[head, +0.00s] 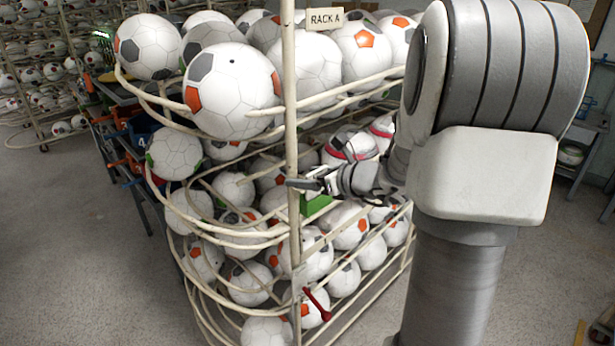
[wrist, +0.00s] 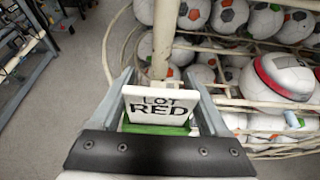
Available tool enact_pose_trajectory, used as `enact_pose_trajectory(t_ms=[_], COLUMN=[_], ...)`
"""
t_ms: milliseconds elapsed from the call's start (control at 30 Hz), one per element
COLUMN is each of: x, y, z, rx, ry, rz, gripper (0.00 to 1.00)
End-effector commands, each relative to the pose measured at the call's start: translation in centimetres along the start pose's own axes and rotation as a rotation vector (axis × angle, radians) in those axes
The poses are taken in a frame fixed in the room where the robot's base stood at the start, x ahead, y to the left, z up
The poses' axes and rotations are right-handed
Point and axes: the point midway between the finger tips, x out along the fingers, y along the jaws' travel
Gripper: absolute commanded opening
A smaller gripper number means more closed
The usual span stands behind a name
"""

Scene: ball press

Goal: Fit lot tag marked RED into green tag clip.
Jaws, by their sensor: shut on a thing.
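The white lot tag (wrist: 158,104) reads LOT RED in the wrist view, its lettering upright and facing the camera. My gripper (wrist: 160,98) is shut on it, with one finger at each side edge. The green tag clip (wrist: 155,130) shows as a green strip just below the tag. In the head view the green clip (head: 316,206) sits beside the rack's front post, just below my gripper (head: 312,184). The tag's lower edge overlaps the green strip in the wrist view. I cannot tell whether the tag is seated in the clip or only in front of it.
A cream tube rack (head: 291,120) full of footballs surrounds the gripper; its post is close by. A RACK A sign (head: 325,18) is at the top. A red handle (head: 317,304) hangs low on the rack. Floor (head: 80,240) is free at the left.

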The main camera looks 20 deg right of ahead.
Motion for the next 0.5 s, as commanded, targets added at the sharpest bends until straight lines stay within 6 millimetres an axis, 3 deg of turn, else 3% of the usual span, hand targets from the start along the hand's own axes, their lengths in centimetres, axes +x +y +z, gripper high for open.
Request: enact_pose_trajectory(t_ms=[500], x=[0.6], y=[0.0], z=[-1.3], rx=[0.0], ry=[0.0], rz=[0.0], gripper=[0.26])
